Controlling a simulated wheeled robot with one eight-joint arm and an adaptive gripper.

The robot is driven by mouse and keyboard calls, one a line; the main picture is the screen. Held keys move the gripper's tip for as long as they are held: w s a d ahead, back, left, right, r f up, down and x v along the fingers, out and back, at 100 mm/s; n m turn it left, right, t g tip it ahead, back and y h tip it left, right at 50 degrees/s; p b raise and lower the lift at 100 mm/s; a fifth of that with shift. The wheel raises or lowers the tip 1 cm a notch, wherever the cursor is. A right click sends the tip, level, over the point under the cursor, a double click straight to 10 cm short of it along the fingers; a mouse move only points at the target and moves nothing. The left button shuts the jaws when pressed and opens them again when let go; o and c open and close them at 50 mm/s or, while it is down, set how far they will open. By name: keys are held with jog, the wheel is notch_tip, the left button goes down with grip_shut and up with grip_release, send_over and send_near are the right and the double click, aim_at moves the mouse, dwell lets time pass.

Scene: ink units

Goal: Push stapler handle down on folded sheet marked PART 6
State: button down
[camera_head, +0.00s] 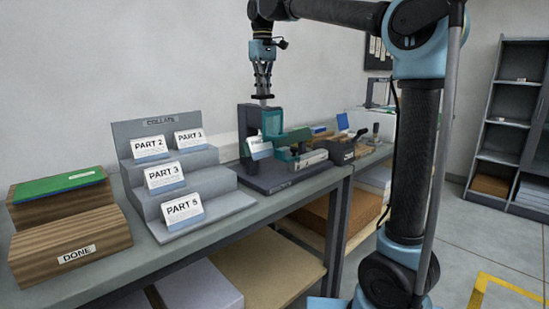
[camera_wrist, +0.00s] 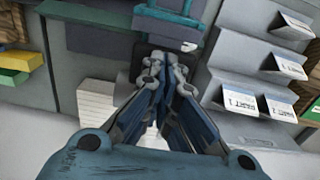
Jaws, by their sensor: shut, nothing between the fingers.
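The stapler stands on the bench right of the stepped stand, with a teal handle (camera_head: 292,137) and a dark grey base (camera_head: 290,178). A folded white and blue sheet (camera_head: 257,150) leans upright at its left side; its printing is too small and partly covered to read as PART 6. My gripper (camera_head: 263,97) is shut and empty, pointing down above the stapler, apart from it. In the wrist view my gripper (camera_wrist: 163,62) points toward teal and grey parts of the stapler; the handle's contact area is hidden there.
The stepped COLLATE stand (camera_head: 160,129) holds cards marked PART 2, PART 1, PART 3 and PART 5. A wooden DONE block (camera_head: 70,245) and a green-topped stack (camera_head: 60,183) sit at the left. Small tools and bins (camera_head: 345,150) crowd the bench right of the stapler.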

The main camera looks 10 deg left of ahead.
jog(key=shift+f, duration=0.2)
dwell(0.3)
notch_tip(320, 180, up, 9)
jog(key=shift+r, duration=0.15)
dwell(0.5)
dwell(0.4)
jog(key=s+d+f+m+t, duration=0.1)
jog(key=s+d+f+m, duration=0.2)
jog(key=d+f, duration=0.75)
jog(key=s+d+f+m, duration=0.25)
jog(key=d+f, duration=0.55)
jog(key=d, duration=0.5)
jog(key=s+d+f+m, duration=0.1)
jog(key=s+d+f, duration=0.4)
jog(key=f, duration=0.5)
jog(key=s+d+f+m, duration=0.2)
jog(key=s+d+f, duration=0.3)
jog(key=f, duration=0.6)
jog(key=s+d+f+m+t, duration=0.1)
jog(key=s+d+f, duration=0.4)
jog(key=f, duration=0.5)
jog(key=s, duration=0.2)
jog(key=shift+s+f, duration=0.3)
jog(key=shift+s, duration=0.05)
